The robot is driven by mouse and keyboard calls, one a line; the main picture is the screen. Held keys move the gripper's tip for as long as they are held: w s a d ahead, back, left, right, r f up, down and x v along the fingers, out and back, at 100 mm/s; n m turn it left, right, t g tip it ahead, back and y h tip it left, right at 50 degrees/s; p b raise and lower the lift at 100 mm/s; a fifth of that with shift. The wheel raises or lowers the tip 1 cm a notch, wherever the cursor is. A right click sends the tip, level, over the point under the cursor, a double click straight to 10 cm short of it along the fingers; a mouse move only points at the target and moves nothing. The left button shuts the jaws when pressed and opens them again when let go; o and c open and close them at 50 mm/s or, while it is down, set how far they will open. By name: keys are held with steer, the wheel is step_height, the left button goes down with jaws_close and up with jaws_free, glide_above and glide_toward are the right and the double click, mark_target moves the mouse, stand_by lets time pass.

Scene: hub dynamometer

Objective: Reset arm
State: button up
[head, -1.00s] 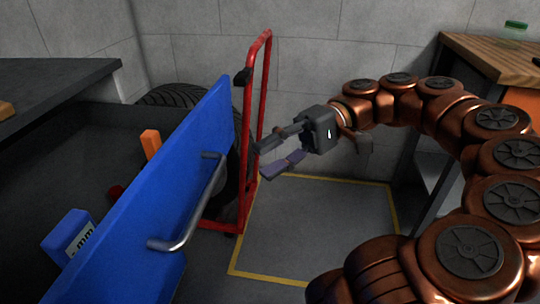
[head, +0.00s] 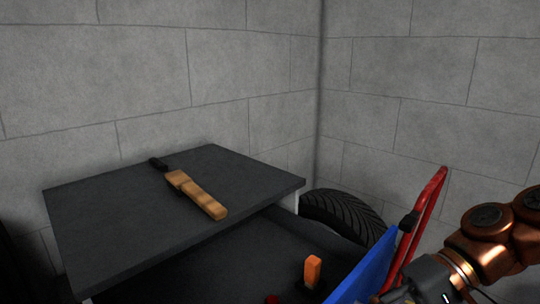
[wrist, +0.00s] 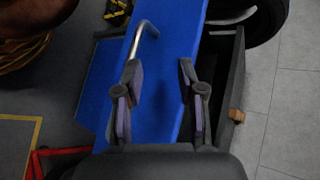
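My gripper (wrist: 160,70) is open in the wrist view, with its two fingers apart and nothing between them. It hangs over the blue drawer front (wrist: 175,55); the height gap is hard to judge. The silver handle (wrist: 145,38) of that front lies just beyond the left finger. In the head view, only a dark part of my gripper's body shows at the lower right edge, below my copper arm (head: 490,240). The blue drawer front (head: 368,278) also shows there, pulled out from the dark cabinet (head: 105,215).
An orange block (head: 313,271) stands in the open drawer. A wooden-handled tool (head: 195,192) lies on the cabinet top. A black tyre (head: 345,215) and a red hand-truck frame (head: 430,205) stand by the wall. Grey floor (wrist: 290,120) is clear at the wrist view's right.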

steer(key=s+a+r+h+p, duration=0.3)
steer(key=s+r+h+p, duration=0.25)
steer(key=p, duration=0.85)
steer(key=s+d+r+h+p, duration=0.3)
steer(key=d+r+h+p, duration=0.3)
steer(key=p, duration=0.5)
steer(key=shift+d+n+t, duration=0.3)
steer(key=shift+d+t, duration=0.1)
steer(key=shift+d, duration=0.05)
